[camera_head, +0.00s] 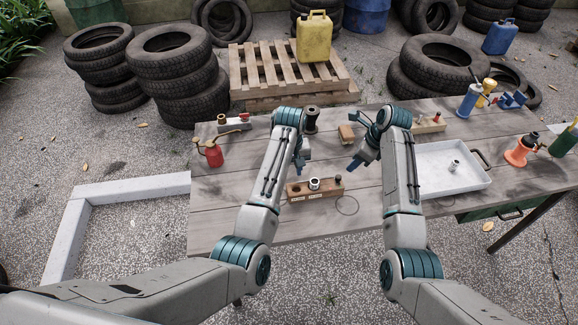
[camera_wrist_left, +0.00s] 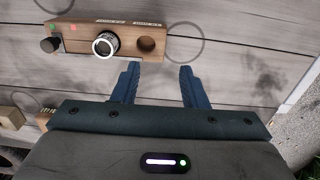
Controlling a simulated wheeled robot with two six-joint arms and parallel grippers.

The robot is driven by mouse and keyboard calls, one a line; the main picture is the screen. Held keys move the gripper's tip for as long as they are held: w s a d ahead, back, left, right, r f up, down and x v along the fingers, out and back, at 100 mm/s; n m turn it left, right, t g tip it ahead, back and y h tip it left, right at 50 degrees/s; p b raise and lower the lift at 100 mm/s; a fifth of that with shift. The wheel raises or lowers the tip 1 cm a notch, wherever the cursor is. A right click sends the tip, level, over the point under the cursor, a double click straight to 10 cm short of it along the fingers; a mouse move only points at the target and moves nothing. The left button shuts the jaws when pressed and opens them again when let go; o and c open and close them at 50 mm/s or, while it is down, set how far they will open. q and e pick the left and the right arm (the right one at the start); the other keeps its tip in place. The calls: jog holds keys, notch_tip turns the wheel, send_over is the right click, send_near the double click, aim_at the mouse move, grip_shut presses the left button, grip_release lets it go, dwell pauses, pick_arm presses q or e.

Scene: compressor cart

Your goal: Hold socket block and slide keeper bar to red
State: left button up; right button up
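The wooden socket block (camera_head: 299,190) lies on the table between my two arms. It also shows in the left wrist view (camera_wrist_left: 128,40), with an empty round hole, a ringed metal socket (camera_wrist_left: 105,44) and a dark knob (camera_wrist_left: 49,45) at one end. A green mark (camera_wrist_left: 54,27) and a red mark (camera_wrist_left: 73,27) sit near the knob, which is closer to green.
A white tray (camera_head: 432,189) with a small metal part stands right of my right arm. A red oil can (camera_head: 213,153), a black spool (camera_head: 312,118) and a small wooden block (camera_head: 346,134) stand on the table. The table's front is mostly clear.

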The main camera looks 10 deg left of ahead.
aim_at(289, 190)
pick_arm(q)
notch_tip(289, 190, down, 10)
jog(key=shift+r, duration=0.1)
dwell(0.4)
grip_shut()
pick_arm(e)
jog(key=c, duration=0.3)
jog(key=shift+s+d+f, duration=0.1)
jog(key=shift+d+f, duration=0.15)
jog(key=c, duration=0.3)
pick_arm(q)
jog(key=shift+a, duration=0.1)
pick_arm(e)
jog(key=d, duration=0.1)
jog(key=s+d+f+y, duration=0.1)
jog(key=d, duration=0.1)
jog(key=s+d+f+t+y, duration=0.1)
jog(key=shift+d, duration=0.25)
grip_shut()
jog(key=shift+s+d+m+t+y, duration=0.15)
jog(key=shift+s+d+t+y, duration=0.15)
jog(key=shift+s+d, duration=0.35)
jog(key=shift+s+d+m+t+y, duration=0.25)
jog(key=shift+s+d+y, duration=0.2)
jog(key=shift+d, duration=0.45)
jog(key=shift+s+d+m+t+y, duration=0.1)
jog(key=shift+s+d+t+y, duration=0.25)
jog(key=shift+d, duration=0.4)
jog(key=shift+s, duration=0.1)
